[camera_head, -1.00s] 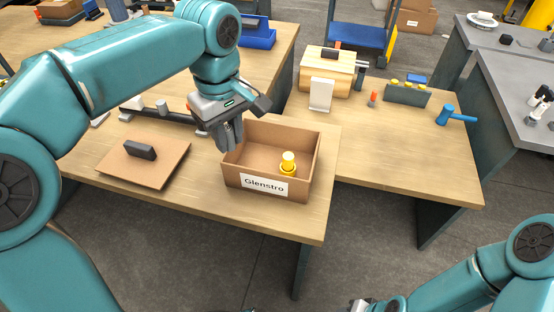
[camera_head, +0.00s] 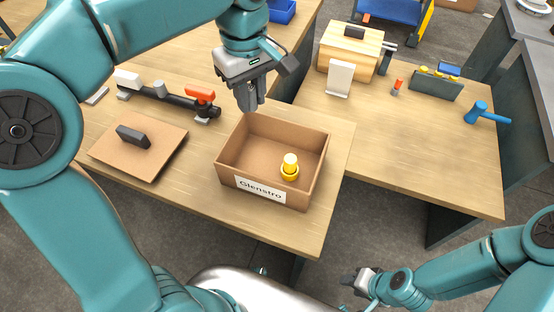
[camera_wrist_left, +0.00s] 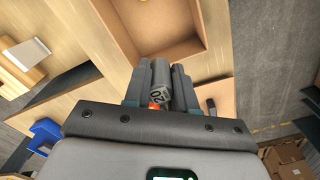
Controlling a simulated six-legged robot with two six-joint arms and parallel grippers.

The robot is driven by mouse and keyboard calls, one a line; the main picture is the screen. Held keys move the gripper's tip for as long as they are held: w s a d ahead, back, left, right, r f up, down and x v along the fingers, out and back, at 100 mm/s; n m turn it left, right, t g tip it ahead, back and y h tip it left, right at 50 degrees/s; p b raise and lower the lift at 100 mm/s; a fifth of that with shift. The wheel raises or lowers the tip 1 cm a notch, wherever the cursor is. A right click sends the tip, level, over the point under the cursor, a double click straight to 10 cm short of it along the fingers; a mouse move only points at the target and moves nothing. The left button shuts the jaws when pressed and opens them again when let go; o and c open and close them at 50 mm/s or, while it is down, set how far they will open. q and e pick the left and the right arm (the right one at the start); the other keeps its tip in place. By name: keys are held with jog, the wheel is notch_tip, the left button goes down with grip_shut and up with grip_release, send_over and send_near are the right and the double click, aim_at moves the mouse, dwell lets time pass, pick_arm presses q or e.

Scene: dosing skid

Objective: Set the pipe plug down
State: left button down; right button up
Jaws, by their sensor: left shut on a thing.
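My left gripper (camera_head: 250,96) is shut on the pipe plug, a grey cylinder-like piece. The plug (camera_wrist_left: 160,80) shows between the fingers in the left wrist view, with a marking on its end. In the head view the fingers largely hide it. The gripper hangs pointing down at the back left edge of an open cardboard box (camera_head: 232,180) labelled "Glenstro". The box wall also shows in the left wrist view (camera_wrist_left: 155,48). My right gripper (camera_head: 358,281) is low in the head view, away from the tables; its jaw opening is unclear.
A yellow stepped piece (camera_head: 290,168) stands inside the box. Left are a brown board (camera_head: 165,135) with a dark handle and a dark pipe with a red-handled valve (camera_head: 200,96).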

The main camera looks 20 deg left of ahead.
aim_at(252, 105)
pick_arm(q)
jog(key=f, duration=0.3)
jog(key=shift+w+a+f+b, duration=0.1)
jog(key=shift+w+f+b, duration=0.05)
jog(key=shift+w+b, duration=0.2)
jog(key=f+b, duration=0.1)
jog(key=f, duration=1.1)
jog(key=shift+s+f, duration=0.15)
jog(key=shift+s, duration=0.05)
jog(key=shift+f, duration=0.25)
notch_tip(252, 105, down, 4)
jog(key=shift+f+b, duration=0.15)
jog(key=shift+b, duration=0.25)
jog(key=shift+s, duration=0.1)
pick_arm(e)
notch_tip(252, 105, down, 3)
jog(key=shift+w+r, duration=0.15)
jog(key=shift+r, duration=0.05)
pick_arm(q)
jog(key=shift+f, duration=0.1)
jog(key=c, duration=0.9)
grip_release()
pick_arm(e)
jog(key=shift+f, duration=0.15)
